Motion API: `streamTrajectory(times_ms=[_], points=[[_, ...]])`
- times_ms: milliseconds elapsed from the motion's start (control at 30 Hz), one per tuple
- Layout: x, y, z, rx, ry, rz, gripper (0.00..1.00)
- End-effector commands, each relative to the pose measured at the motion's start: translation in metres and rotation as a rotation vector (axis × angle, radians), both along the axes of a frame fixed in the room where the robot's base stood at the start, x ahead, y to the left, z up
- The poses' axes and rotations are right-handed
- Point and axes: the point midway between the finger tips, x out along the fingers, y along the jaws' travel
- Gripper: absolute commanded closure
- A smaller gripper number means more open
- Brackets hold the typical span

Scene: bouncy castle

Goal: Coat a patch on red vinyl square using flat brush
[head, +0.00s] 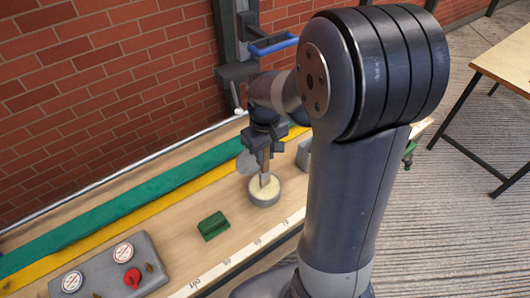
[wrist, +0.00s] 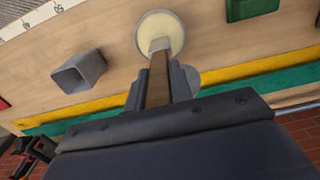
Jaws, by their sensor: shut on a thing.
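My gripper (head: 264,152) is shut on the flat brush (head: 265,179), with the brush pointing down. In the wrist view, the wooden brush handle (wrist: 158,88) runs between the two fingers of my gripper (wrist: 159,78). The brush's lower end is over or in a round tin (head: 264,200) of cream-coloured paste; the tin (wrist: 180,40) also shows in the wrist view. The red vinyl square cannot be clearly made out; only a small red patch (wrist: 4,103) shows at the wrist view's left edge.
A green block (head: 213,226) and a grey gauge panel (head: 100,272) stand on the wooden bench. A grey disc (head: 246,163) lies beside the tin. A hollow grey box (wrist: 80,72) stands nearby. Green and yellow strips run along the back, before a brick wall.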

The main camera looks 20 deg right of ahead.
Motion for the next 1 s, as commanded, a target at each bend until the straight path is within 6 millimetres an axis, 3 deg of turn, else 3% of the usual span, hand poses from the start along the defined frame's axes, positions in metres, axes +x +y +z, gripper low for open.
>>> streamTrajectory(times_ms=[1000], points=[[0.0,0.0,-0.01,0.0,0.0,0.0,1.0]])
